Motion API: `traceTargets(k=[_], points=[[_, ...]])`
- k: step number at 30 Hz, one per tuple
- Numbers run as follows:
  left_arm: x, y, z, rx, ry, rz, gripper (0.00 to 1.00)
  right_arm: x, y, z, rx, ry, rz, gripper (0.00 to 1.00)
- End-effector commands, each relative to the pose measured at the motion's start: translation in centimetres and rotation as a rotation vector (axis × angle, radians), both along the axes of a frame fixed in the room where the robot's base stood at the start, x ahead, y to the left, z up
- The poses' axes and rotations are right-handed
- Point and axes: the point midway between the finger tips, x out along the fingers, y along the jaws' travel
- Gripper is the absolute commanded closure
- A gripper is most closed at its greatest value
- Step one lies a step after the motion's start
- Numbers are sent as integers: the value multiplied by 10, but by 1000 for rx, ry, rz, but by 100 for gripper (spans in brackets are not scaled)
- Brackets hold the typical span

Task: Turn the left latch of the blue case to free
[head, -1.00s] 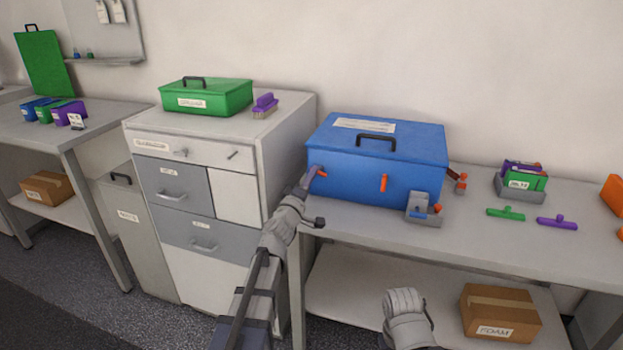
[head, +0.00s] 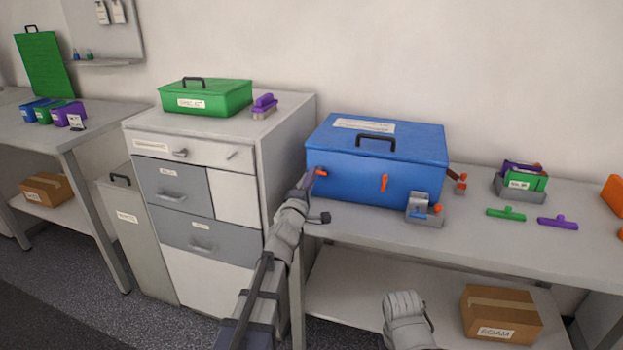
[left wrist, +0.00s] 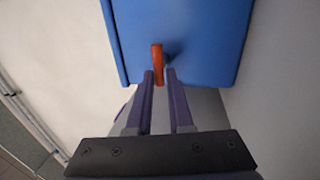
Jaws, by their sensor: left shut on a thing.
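The blue case (head: 345,165) sits shut on the right-hand bench, its black handle on the lid. Its left latch (head: 321,172) is a small orange lever on the front face, partly hidden by my gripper in the head view; it looks tilted well away from upright. My left gripper (head: 312,181) is at this latch. In the left wrist view, the two fingers (left wrist: 160,82) lie on either side of the orange latch (left wrist: 157,61), shut on it. The second orange latch (head: 384,183) stands upright on the same face. Only part of my right arm shows, without its gripper.
A grey holder (head: 425,216) stands before the case's right front corner. Green (head: 506,213) and purple (head: 557,222) tools lie farther right. The drawer cabinet (head: 200,220) stands close to the left of my left arm, with a green case (head: 206,97) on top.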

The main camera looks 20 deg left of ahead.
Motion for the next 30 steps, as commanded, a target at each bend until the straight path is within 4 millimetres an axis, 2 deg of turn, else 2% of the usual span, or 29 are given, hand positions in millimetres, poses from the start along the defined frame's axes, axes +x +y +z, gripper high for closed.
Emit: traceTargets(k=[5, 6, 12, 23, 30], points=[[2, 0, 2, -3, -5, -5, 100, 0, 0, 1, 0, 0, 0, 50], [2, 0, 2, -3, -5, -5, 77, 0, 0, 1, 0, 0, 0, 50], [1, 0, 1, -1, -3, -2, 55, 0, 0, 0, 0, 0, 0, 50], [-4, 0, -1, 0, -1, -1, 54, 0, 0, -1, 0, 0, 0, 50], [-32, 1, -7, 1, -1, 0, 54, 0, 0, -7, 0, 0, 0, 50]])
